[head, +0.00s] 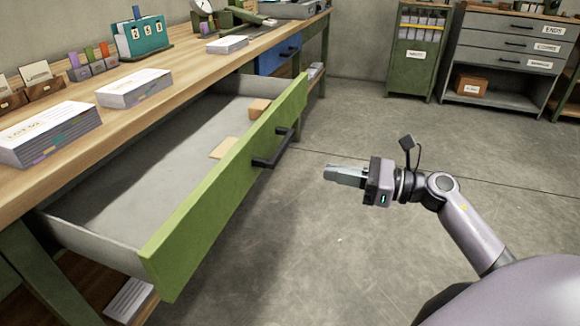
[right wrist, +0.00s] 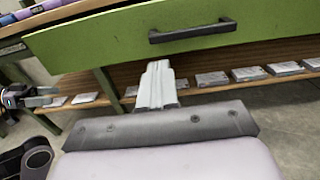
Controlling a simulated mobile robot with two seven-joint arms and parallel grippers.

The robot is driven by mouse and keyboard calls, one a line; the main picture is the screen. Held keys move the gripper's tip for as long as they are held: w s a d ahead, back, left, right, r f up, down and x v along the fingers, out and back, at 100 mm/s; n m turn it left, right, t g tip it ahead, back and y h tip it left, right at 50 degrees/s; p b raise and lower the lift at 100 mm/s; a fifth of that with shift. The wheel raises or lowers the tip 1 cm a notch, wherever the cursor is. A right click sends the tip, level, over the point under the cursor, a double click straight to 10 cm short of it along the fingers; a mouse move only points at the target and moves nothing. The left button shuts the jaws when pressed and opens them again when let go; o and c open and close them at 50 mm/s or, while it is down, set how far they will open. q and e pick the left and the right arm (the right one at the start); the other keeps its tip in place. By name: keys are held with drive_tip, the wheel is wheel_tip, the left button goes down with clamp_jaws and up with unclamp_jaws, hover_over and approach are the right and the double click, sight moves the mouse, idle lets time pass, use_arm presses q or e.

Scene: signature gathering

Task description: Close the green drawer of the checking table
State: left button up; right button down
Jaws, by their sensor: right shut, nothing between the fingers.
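The green drawer (head: 235,185) of the wooden-topped checking table (head: 185,65) stands pulled far out, its grey inside showing. Its front has a black bar handle (head: 272,150). My right gripper (head: 328,173) is shut and empty, to the right of the drawer front and apart from it, pointing toward the handle side. In the right wrist view the green front (right wrist: 130,35) and its handle (right wrist: 192,33) are ahead of the shut fingers (right wrist: 157,70). My left gripper does not show in the head view; a gripper-like part shows at the left edge of the right wrist view (right wrist: 28,96).
Two small tan items (head: 223,148) lie in the drawer. Paper stacks (head: 135,87) and a teal date holder (head: 138,38) stand on the tabletop. A blue drawer (head: 279,54) sits further along. The concrete floor (head: 340,250) right of the drawer is clear. Cabinets (head: 510,50) stand at the back.

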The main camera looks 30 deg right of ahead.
sight(277, 162)
drive_tip(key=x, duration=0.9)
drive_tip(key=shift+w+a, duration=0.15)
drive_tip(key=shift+a, duration=0.05)
use_arm(q)
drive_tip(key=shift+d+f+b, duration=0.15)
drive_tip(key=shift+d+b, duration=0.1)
drive_tip(key=shift+b, duration=0.05)
use_arm(e)
drive_tip(key=shift+w+a, duration=0.1)
